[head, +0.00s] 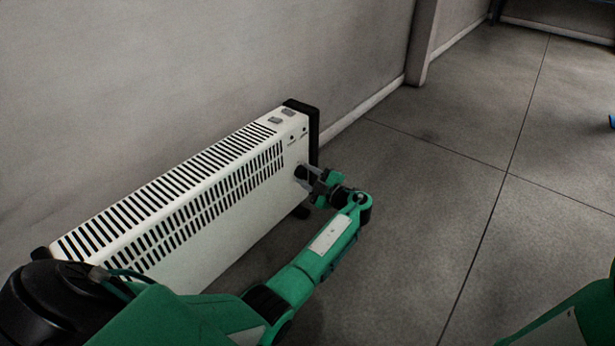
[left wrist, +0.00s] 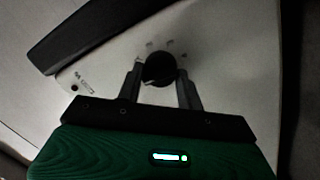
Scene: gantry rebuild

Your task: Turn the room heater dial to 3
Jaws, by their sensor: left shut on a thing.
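The white room heater (head: 215,205) stands on the floor along the wall, with slotted vents on its top and front. Its round black dial (left wrist: 159,69) is on the panel in the left wrist view, with small marks around its upper side too blurred to read. A light pointer line shows at the dial's lower left. My left gripper (head: 304,174) is at the heater's right end. In the left wrist view its two fingers (left wrist: 160,82) stand on either side of the dial, shut on it. In the head view the gripper hides most of the dial.
Two grey switches (head: 281,116) are on the heater's top right. The wall (head: 200,70) runs close behind the heater. A green part of my own body shows at the lower right.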

